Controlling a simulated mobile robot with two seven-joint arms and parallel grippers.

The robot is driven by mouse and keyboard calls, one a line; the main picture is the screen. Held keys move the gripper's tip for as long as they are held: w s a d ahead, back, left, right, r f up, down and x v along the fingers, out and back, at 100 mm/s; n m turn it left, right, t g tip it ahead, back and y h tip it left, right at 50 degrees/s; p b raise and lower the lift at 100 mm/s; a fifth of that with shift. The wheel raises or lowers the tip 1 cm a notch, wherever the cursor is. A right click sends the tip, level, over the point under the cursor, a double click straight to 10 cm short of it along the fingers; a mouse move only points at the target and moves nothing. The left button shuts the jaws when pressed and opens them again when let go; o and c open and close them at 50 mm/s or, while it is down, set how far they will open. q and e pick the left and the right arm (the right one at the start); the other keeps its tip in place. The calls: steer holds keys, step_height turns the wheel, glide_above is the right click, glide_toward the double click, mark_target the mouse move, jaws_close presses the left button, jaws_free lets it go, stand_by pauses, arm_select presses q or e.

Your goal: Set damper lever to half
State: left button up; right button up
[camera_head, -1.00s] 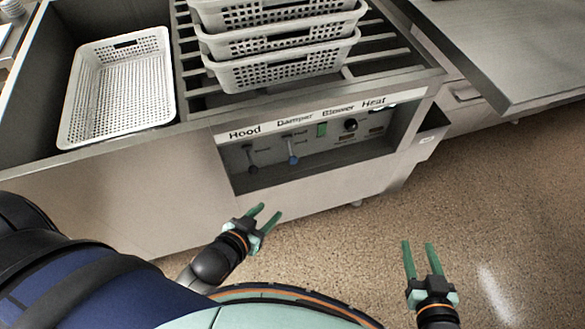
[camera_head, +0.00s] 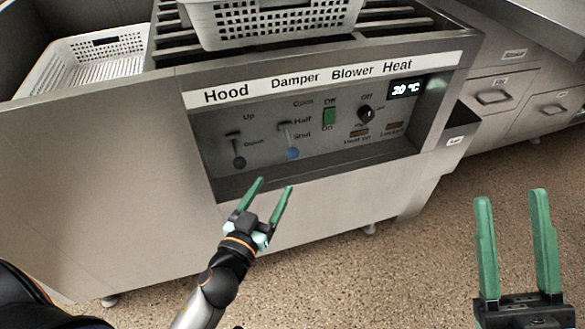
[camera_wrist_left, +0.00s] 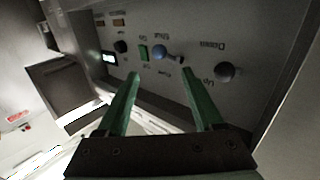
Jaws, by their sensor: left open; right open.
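The damper lever (camera_head: 292,153) has a blue knob and sits under the Damper label on the recessed control panel (camera_head: 350,165). Its knob hangs low, by the word Shut and below Half. It also shows as a blue knob in the left wrist view (camera_wrist_left: 159,52). My left gripper (camera_head: 275,186) is open and empty, in front of and below the panel, apart from the lever. Its green fingers also show in the left wrist view (camera_wrist_left: 160,88). My right gripper (camera_head: 511,198) is open and empty over the floor at the right.
The hood lever (camera_head: 239,162), with a dark knob, is left of the damper lever. A green blower switch (camera_head: 329,117) and a dark heat knob (camera_head: 366,113) are to its right. White perforated baskets (camera_head: 270,25) stand on top. Drawers (camera_head: 492,97) stand at right.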

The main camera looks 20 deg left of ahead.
mark_target(291, 157)
arm_select(q)
steer(key=w, duration=1.2)
steer(key=shift+w, duration=0.3)
jaws_close()
steer(key=shift+d, duration=0.1)
stand_by(1.1)
